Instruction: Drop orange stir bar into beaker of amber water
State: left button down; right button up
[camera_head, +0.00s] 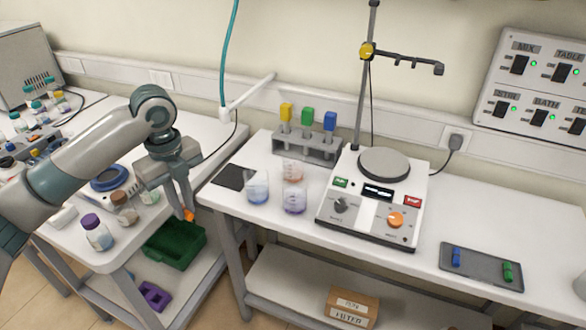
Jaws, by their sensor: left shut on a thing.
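My left gripper (187,212) is shut on the orange stir bar (189,216), which shows at its fingertips. It hangs over the gap between the two tables, left of the beakers. The beaker with amber-tinted water (292,172) stands on the right table, behind a beaker with purplish water (294,201). A beaker with blue water (257,189) stands to their left. The purplish beaker partly covers the amber one. My right gripper is not in view.
A hotplate stirrer (371,215) stands right of the beakers. Behind them is a grey rack (307,147) with yellow, green and blue-topped items. A dark tray (481,267) holds a blue and a green stir bar. Bottles (97,234) stand on the left table.

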pick_arm(q)
jog(key=shift+s, duration=0.1)
jog(key=s+d+f+n, duration=0.1)
jog(key=s+n, duration=0.5)
jog(key=n, duration=0.7)
jog(key=s+d+f+n, duration=0.2)
jog(key=s+n, duration=0.5)
jog(key=n, duration=0.6)
jog(key=shift+s+d+f, duration=0.15)
jog(key=shift+s+d, duration=0.15)
jog(key=shift+d, duration=0.2)
